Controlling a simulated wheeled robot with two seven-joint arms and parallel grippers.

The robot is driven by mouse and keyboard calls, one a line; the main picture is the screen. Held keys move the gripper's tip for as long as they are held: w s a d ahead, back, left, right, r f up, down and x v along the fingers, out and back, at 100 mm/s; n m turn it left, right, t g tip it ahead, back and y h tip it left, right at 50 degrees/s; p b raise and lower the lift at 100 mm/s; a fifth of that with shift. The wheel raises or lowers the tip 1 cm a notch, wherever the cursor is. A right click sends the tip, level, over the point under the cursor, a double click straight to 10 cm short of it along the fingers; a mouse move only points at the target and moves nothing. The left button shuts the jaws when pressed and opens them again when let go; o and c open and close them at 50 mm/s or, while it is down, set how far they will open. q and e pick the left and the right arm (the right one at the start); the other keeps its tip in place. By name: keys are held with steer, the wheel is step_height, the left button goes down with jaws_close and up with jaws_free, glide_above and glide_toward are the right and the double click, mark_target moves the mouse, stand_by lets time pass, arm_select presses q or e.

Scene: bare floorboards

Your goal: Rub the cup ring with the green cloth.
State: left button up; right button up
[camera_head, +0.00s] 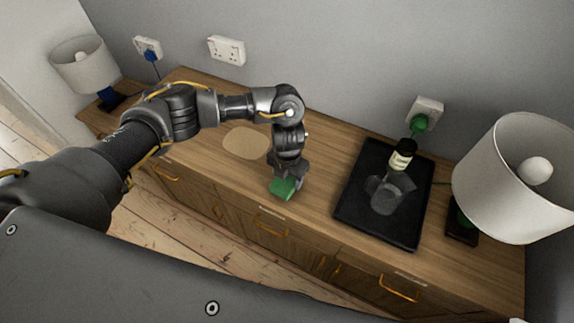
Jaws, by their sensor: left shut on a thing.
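The green cloth (283,188) is under my left gripper (282,180), near the front edge of the wooden cabinet top. My left gripper points down and is shut on the cloth. The cloth is at or just above the wood; I cannot tell if it touches. A pale tan round patch (246,142) lies on the wood to the left of the gripper, behind the cloth. I cannot tell whether this patch is the cup ring; no other ring shows clearly. My right gripper is not in view.
A black tray (352,215) at the right holds a dark bottle (402,156) and a clear glass item (385,197). A white-shaded lamp (510,185) stands at the right end, another lamp (85,65) at the far left. Wall sockets (227,50) sit behind.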

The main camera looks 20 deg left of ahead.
arm_select(q)
steer(key=shift+w+r+p, duration=0.1)
steer(key=shift+r+p, duration=0.55)
steer(key=shift+r, duration=0.3)
steer(key=shift+r+p, duration=0.7)
steer(key=shift+r, duration=0.15)
steer(key=shift+r+p, duration=0.75)
steer(key=shift+r, duration=0.1)
